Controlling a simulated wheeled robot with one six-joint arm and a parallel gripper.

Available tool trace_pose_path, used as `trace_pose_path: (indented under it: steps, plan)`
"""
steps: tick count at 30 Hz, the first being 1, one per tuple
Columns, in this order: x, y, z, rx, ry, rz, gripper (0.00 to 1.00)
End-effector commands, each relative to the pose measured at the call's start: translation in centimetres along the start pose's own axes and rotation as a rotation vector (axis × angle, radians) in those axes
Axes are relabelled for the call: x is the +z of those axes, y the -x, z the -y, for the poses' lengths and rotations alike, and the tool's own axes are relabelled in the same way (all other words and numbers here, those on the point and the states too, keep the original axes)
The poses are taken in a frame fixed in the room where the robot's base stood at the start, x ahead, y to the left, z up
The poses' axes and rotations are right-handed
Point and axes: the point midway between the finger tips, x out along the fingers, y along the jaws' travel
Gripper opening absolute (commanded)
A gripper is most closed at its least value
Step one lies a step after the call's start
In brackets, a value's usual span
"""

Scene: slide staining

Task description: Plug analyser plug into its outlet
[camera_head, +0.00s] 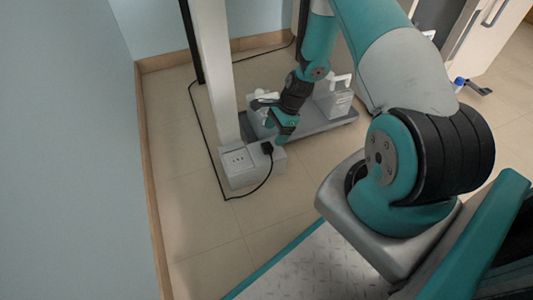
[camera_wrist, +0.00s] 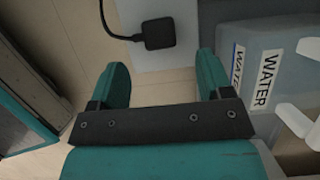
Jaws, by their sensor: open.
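The black plug (camera_head: 267,147) is on top of the low white outlet box (camera_head: 240,181), toward its right part. I cannot tell whether it is seated in a socket or only rests there. Its black cord loops down to the floor. The box's left part shows a socket panel (camera_head: 236,160). In the wrist view the plug (camera_wrist: 158,33) lies on the white surface (camera_wrist: 150,10), just beyond the fingertips and roughly centred between them. My gripper (camera_wrist: 163,65) is open and empty. In the head view my gripper (camera_head: 281,132) is just above and right of the plug.
A jug labelled WATER (camera_wrist: 262,65) stands close to the right finger in the wrist view. A grey low platform (camera_head: 312,127) carries white containers (camera_head: 333,98) beside the box. A white post (camera_head: 215,70) rises behind the box. Floor in front is clear except for the cord (camera_head: 250,192).

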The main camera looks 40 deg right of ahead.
Motion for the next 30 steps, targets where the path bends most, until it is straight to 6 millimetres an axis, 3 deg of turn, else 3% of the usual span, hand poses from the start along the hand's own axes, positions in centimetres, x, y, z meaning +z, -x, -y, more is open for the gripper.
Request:
trace_pose_path:
  steps: [14,25,30]
  plan:
    - [0.0,-0.8,0.0,0.000,0.001,0.000,0.72]
    - [0.3,-5.3,0.0,0.000,0.002,0.000,0.72]
    - [0.5,-5.8,0.0,-0.001,0.000,0.000,0.72]
